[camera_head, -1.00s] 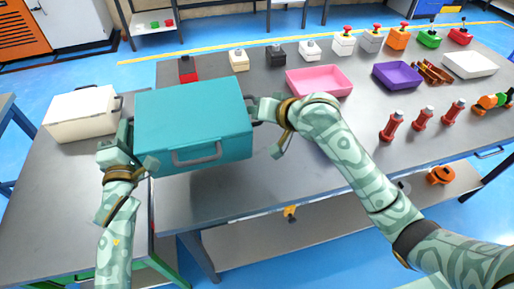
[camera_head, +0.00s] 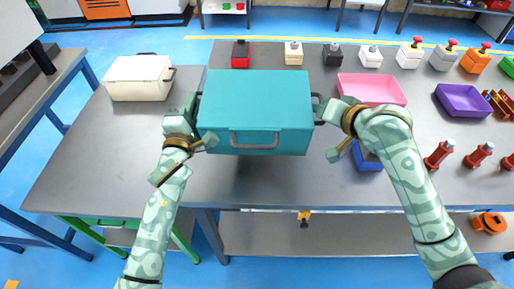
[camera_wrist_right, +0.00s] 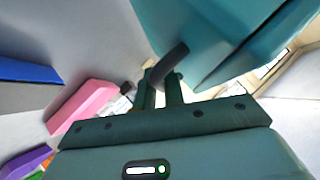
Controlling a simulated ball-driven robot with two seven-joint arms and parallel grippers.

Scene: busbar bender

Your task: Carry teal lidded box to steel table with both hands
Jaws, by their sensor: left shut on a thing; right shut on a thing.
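The teal lidded box (camera_head: 257,100) is held level between my two grippers, with its lid shut. It appears above the left part of the large grey-topped table (camera_head: 260,190), with a dark shadow under it. My left gripper (camera_head: 194,108) is shut at the box's left side; the handle there is mostly hidden. My right gripper (camera_head: 326,108) is shut on the right side handle. In the right wrist view the dark handle (camera_wrist_right: 168,66) sits between the fingers, beside the teal wall (camera_wrist_right: 215,40).
A cream lidded box (camera_head: 139,80) stands on the smaller green-legged table (camera_head: 80,165) at left. Behind the teal box are a red button box (camera_head: 241,58) and several others. A pink tray (camera_head: 372,88), a blue bin (camera_head: 366,160) and red parts (camera_head: 438,155) lie right.

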